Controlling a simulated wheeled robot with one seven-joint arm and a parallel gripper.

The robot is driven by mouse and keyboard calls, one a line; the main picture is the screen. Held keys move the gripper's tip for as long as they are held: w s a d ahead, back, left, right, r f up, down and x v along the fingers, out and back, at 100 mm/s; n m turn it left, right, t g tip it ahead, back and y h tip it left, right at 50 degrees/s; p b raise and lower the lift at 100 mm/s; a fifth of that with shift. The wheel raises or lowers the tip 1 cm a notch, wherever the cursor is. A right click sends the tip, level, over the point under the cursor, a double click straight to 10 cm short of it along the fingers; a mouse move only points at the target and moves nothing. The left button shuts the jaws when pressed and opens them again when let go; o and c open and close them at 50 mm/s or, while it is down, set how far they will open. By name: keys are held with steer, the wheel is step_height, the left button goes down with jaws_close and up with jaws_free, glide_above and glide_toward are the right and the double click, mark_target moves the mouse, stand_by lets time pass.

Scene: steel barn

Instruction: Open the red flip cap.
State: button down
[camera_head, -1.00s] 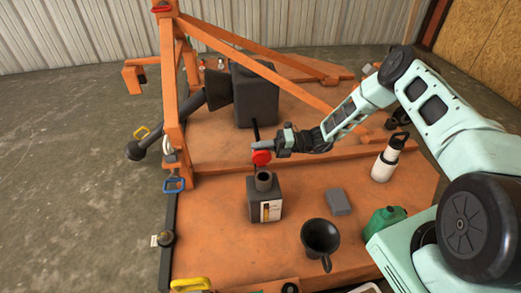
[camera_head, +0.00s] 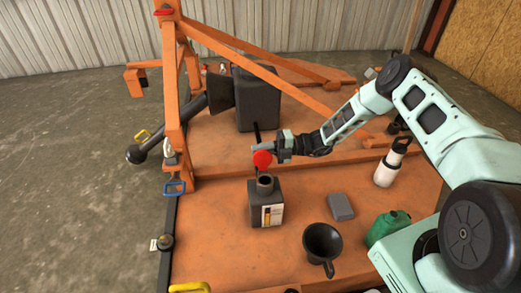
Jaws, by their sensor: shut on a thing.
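The red flip cap (camera_head: 262,159) is a small round disc, its face turned toward the camera. It is just under my gripper's fingertips (camera_head: 262,148), above the open-looking neck of a dark grey square can (camera_head: 257,213) with a pale label. My gripper reaches in from the right, with its fingers pointing left, and is shut on the red cap. The fingers hide the cap's upper edge. Any hinge between cap and can is too small to make out.
A black funnel (camera_head: 322,243), a grey block (camera_head: 341,206), a green jug (camera_head: 386,227) and a white bottle (camera_head: 386,170) stand on the orange deck (camera_head: 215,245) near the can. A large dark tank (camera_head: 258,103) and orange beams (camera_head: 255,67) lie behind my gripper.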

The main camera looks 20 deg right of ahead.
steer(key=shift+d+f, duration=0.1)
steer(key=shift+f, duration=0.05)
steer(key=c, duration=1.5)
jaws_free()
steer(key=s+d, duration=0.1)
steer(key=d, duration=0.4)
steer(key=s+d, duration=0.1)
steer(key=d, duration=0.5)
steer(key=s+d+p, duration=0.1)
steer(key=d, duration=0.5)
steer(key=shift+s, duration=0.25)
